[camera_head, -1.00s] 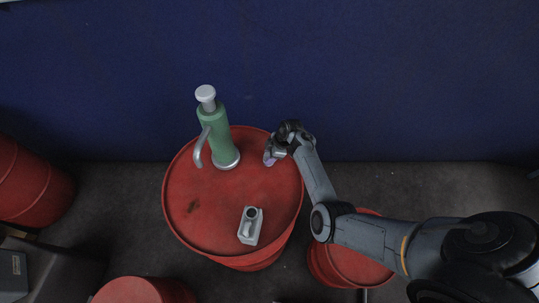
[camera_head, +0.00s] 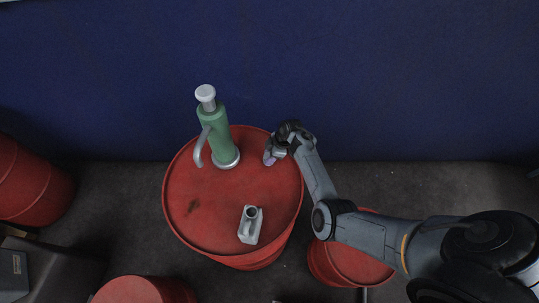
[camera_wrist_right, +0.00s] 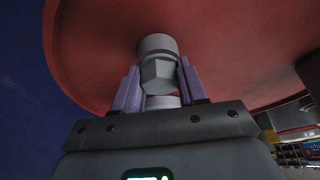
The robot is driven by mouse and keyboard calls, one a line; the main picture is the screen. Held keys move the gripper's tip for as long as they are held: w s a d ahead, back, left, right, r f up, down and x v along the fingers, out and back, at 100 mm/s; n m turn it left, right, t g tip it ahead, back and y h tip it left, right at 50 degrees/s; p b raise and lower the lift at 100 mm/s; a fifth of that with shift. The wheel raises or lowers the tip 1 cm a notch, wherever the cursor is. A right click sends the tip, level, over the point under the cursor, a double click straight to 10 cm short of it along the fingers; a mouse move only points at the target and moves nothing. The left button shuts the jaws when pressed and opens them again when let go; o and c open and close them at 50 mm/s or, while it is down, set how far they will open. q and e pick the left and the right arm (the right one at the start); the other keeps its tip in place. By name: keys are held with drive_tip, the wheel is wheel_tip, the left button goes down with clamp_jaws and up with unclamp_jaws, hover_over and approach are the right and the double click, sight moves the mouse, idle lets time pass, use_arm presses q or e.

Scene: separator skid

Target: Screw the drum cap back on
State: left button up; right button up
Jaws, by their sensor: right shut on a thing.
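The red drum (camera_head: 230,200) stands in the middle of the head view, its flat round top facing up. My right gripper (camera_head: 269,160) is over the top's far right part, near the rim. In the right wrist view its purple fingers (camera_wrist_right: 159,72) are shut on the grey drum cap (camera_wrist_right: 157,48), which has a round end and a hexagonal part. The cap's round end is at the drum's red top (camera_wrist_right: 230,45); I cannot tell whether it is seated or how far. In the head view the gripper hides the cap. My left gripper is not in view.
A green hand pump (camera_head: 213,130) with a grey spout stands on the drum's far left part. A grey open-necked container (camera_head: 250,228) sits near its front edge. Other red drums (camera_head: 350,262) stand around. A dark blue wall (camera_head: 400,80) rises behind.

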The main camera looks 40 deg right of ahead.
idle(0.3)
drive_tip(key=o, duration=1.6)
drive_tip(key=shift+o, duration=0.2)
drive_tip(key=shift+r, duration=0.1)
wheel_tip(320, 180, up, 4)
drive_tip(key=p, duration=0.4)
wheel_tip(320, 180, up, 2)
drive_tip(key=p, duration=0.3)
drive_tip(key=shift+r, duration=0.15)
drive_tip(key=shift+r+p, duration=0.25)
drive_tip(key=shift+p, duration=0.1)
